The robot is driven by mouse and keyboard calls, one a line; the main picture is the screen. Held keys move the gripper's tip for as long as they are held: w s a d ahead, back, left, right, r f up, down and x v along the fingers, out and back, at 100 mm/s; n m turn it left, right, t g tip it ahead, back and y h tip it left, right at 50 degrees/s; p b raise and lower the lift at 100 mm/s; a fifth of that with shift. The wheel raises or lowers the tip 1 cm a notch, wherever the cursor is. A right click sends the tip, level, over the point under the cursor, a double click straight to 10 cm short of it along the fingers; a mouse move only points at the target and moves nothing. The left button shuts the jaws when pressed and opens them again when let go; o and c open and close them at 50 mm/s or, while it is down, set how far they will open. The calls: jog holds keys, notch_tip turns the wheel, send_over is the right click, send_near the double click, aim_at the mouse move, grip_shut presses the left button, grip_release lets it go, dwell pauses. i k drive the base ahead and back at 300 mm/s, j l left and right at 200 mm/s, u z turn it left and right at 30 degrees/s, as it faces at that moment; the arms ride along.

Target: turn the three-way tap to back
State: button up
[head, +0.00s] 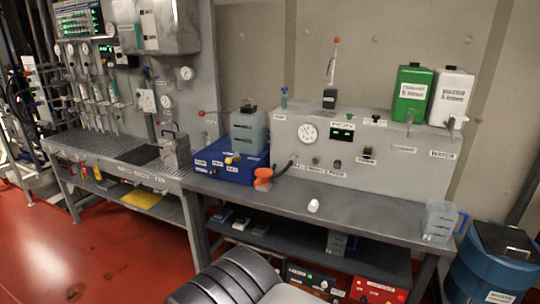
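I cannot tell for sure which fitting is the three-way tap. A blue box (231,168) on the bench has white labels on its front, too small to read surely. A small yellow part (232,159) sits at its top, below a grey-green translucent tank (248,132). A lever with a red knob (202,113) sticks out left of the tank. An orange piece (263,178) stands at the box's right front corner. My gripper is not in view; dark and grey rounded parts at the bottom edge look like my own body.
A grey panel (380,150) with a gauge stands behind the bench, with a green can (411,94) and a white can (451,97) on top. A white cap-like piece (313,206) and a clear jug (440,221) stand on the bench. A blue drum (490,262) is at right.

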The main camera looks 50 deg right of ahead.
aim_at(228, 160)
jog(key=z, duration=1.2)
jog(key=j, duration=0.85)
jog(key=i+j, duration=0.35)
jog(key=i, duration=0.2)
jog(key=i+j, duration=0.35)
jog(key=i, duration=0.15)
jog(key=i+j, duration=0.35)
jog(key=i, duration=0.2)
jog(key=i+l, duration=0.1)
jog(key=l, duration=0.25)
jog(key=i+l, duration=0.15)
jog(key=l, duration=0.2)
jog(key=i+l, duration=0.1)
jog(key=l, duration=0.3)
jog(key=i+l, duration=0.15)
jog(key=l, duration=0.2)
jog(key=i+l, duration=0.1)
jog(key=l, duration=0.25)
